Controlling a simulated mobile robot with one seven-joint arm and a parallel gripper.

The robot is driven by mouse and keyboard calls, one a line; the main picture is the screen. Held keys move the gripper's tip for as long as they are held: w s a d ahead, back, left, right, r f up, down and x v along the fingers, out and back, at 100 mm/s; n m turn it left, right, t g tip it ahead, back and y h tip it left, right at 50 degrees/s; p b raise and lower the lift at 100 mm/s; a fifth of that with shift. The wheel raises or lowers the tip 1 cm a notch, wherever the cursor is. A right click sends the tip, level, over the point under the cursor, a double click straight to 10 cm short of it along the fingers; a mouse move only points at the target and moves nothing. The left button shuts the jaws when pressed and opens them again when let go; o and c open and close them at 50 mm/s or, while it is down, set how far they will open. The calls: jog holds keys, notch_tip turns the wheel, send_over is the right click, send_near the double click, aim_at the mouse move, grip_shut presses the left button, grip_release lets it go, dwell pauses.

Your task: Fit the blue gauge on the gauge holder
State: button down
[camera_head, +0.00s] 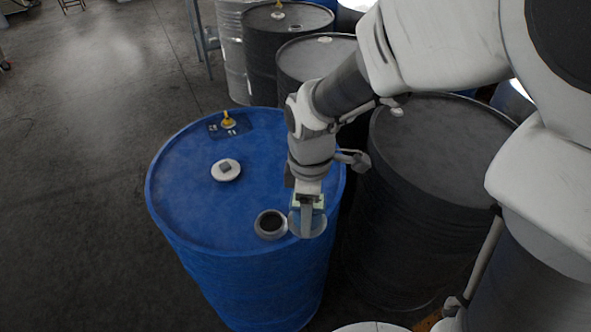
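My gripper (307,210) points down over the near right edge of the blue drum's lid. A round blue-grey disc, seemingly the blue gauge (321,224), is between its fingers, and a finger covers the middle of it. The gripper looks shut on it. Just left of it on the lid is a raised round ring with a dark centre (270,223), possibly the gauge holder. The gauge appears beside this ring, not on it. I cannot tell the gauge's height above the lid.
The blue drum (190,225) also bears a white round cap (226,170) and a yellow fitting (228,119) by a dark label. Dark drums (445,150) stand close on the right and behind (270,50). The floor (80,200) at left is clear.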

jog(key=shift+s+d+r, duration=0.15)
jog(key=shift+d+r, duration=0.05)
jog(key=shift+r, duration=0.1)
notch_tip(320, 180, up, 11)
jog(key=p, duration=0.9)
jog(key=shift+s+d, duration=0.1)
jog(key=shift+d, duration=0.05)
